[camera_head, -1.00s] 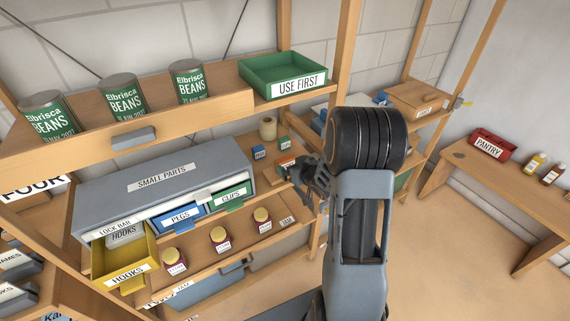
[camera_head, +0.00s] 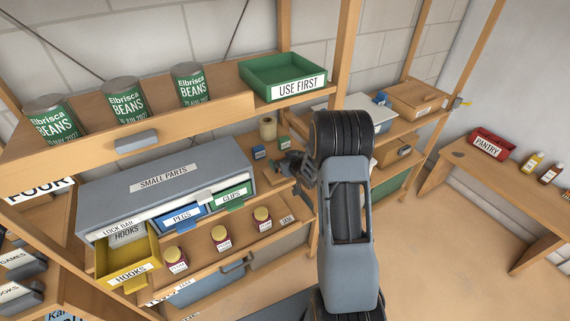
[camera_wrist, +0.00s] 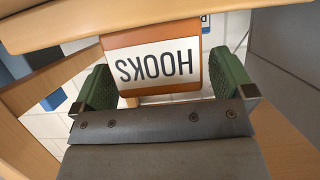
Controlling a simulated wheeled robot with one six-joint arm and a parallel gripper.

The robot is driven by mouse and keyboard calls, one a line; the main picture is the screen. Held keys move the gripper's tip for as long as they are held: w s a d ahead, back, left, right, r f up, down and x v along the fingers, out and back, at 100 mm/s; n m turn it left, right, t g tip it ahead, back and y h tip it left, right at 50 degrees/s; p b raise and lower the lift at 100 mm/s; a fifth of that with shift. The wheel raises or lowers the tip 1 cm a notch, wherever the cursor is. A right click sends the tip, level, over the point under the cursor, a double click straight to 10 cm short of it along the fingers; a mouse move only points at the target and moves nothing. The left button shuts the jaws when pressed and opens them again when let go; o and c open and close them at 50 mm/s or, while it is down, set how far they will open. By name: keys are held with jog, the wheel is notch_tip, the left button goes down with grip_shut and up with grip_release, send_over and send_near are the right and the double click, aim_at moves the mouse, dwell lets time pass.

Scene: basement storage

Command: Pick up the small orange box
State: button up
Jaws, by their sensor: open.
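The small orange box (camera_wrist: 153,85) shows in the wrist view, with a white label reading HOOKS upside down. My gripper (camera_wrist: 163,64) is open, with one green finger pad on each side of the box's near end. The left pad is close to the box, and a small gap shows at the right pad. I cannot tell whether either pad touches it. In the head view my gripper (camera_head: 291,166) is at the right end of the middle shelf, and the orange box cannot be made out there.
A grey small-parts cabinet (camera_head: 165,178) stands left of my gripper, its yellow HOOKS drawer (camera_head: 128,262) pulled out. Small blue (camera_head: 259,152) and green (camera_head: 284,143) boxes stand just behind my gripper. A shelf board (camera_wrist: 60,25) crosses the top of the wrist view. Jars line the front.

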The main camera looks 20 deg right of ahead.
jog(key=shift+c, duration=0.5)
jog(key=c, duration=0.8)
jog(key=shift+r, duration=0.1)
